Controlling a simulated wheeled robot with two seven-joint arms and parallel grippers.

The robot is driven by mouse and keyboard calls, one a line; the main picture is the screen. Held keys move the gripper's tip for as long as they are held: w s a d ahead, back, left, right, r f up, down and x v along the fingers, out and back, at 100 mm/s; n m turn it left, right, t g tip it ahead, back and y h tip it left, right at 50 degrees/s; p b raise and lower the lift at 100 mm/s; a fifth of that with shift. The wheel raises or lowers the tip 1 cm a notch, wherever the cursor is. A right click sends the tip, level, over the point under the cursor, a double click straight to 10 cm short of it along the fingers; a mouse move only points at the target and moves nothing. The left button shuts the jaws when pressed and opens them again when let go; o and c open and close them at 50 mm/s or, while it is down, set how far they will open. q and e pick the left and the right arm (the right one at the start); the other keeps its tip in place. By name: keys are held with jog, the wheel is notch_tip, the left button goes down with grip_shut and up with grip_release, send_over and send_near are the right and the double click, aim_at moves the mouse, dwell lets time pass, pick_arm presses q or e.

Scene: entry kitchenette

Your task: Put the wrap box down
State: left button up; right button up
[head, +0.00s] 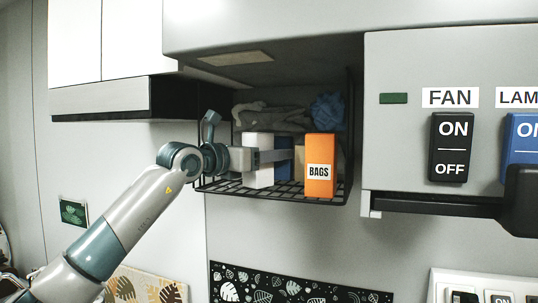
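My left gripper (268,156) reaches from the left into a black wire basket (275,194) under the cabinet. One grey finger crosses the front of an upright white box (259,177). The other finger is hidden, so I cannot tell whether the gripper is shut on this box. No label is readable on the white box, so I cannot tell for sure that it is the wrap box. It stands at or just above the basket floor; contact is unclear. My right gripper is not in view.
An orange box marked BAGS (320,183) stands in the basket's right front. A blue item (285,160) is partly hidden behind the finger. Grey cloth (262,116) and a crumpled blue cloth (327,110) lie behind. A switch panel (400,140) stands right of the basket.

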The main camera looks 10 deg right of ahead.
pick_arm(q)
jog(key=shift+r, duration=0.15)
jog(key=shift+s+a+f+b, duration=0.2)
jog(key=shift+s+a+b, duration=0.15)
jog(key=shift+a, duration=0.1)
jog(key=b+v, duration=0.5)
jog(key=v, duration=0.5)
jog(key=shift+a+b, duration=0.1)
jog(key=shift+b, duration=0.3)
jog(key=shift+s+a+r, duration=0.2)
jog(key=shift+s+a, duration=0.05)
jog(key=shift+a, duration=0.05)
jog(key=shift+f, duration=0.15)
